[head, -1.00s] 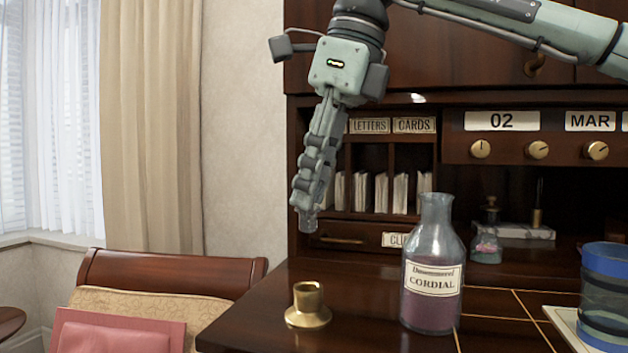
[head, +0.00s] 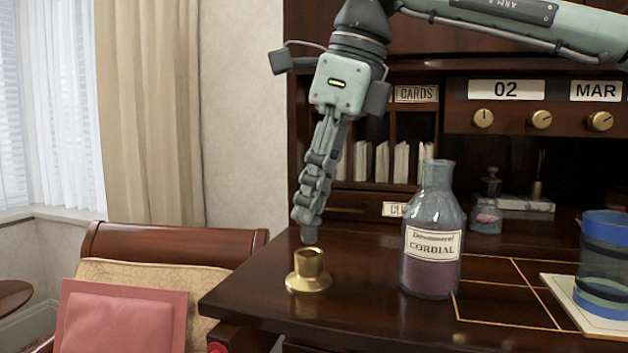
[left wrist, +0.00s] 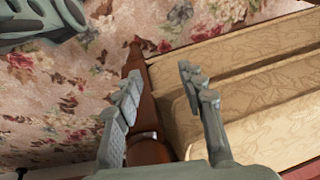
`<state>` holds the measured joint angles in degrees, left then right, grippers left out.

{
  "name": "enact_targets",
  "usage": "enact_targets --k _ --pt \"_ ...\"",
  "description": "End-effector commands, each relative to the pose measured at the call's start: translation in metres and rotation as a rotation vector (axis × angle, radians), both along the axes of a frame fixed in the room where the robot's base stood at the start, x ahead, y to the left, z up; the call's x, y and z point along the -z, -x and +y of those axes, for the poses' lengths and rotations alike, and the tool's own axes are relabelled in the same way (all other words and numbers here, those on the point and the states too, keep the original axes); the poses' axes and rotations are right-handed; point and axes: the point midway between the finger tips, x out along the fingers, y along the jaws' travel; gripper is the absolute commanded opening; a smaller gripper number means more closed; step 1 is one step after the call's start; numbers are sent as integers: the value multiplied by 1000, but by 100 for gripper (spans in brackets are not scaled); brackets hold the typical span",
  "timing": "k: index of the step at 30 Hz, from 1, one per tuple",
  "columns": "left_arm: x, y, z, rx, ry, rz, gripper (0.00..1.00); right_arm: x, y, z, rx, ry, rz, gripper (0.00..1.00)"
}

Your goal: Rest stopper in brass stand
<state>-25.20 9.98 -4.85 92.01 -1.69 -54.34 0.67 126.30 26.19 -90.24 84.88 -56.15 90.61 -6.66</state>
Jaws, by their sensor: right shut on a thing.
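The brass stand (head: 308,273) is a small flared cup on the desk near its left edge, left of the cordial bottle. My right gripper (head: 308,226) points down just above the stand, shut on the glass stopper (head: 309,236). Only the lower end of the stopper shows below the fingertips, close above the stand's opening; I cannot tell whether it touches the rim. The glass bottle labelled cordial (head: 431,272) stands upright with an open neck and holds dark purple liquid. My left gripper (left wrist: 155,90) shows in the left wrist view, open and empty, over the floor and chair.
A blue-banded glass jar (head: 605,270) stands on a pale tile (head: 560,290) at the right. A small jar (head: 487,217) stands behind the bottle. The desk front is mostly clear.

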Motion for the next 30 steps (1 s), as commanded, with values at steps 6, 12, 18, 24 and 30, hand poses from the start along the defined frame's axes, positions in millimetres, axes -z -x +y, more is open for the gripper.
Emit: enact_targets --k 6,12,18,24,30 --pt "1 4 0 -3 2 6 40 2 0 0 0 -1 0 7" --pt "3 8 0 -4 0 14 40 2 0 0 0 0 0 7" --pt "3 8 1 -3 0 13 40 2 0 0 6 -3 1 7" --pt "2 6 1 -4 0 9 40 2 0 0 15 -2 0 7" --pt "1 2 1 -3 0 3 40 2 0 0 14 -3 -1 7"
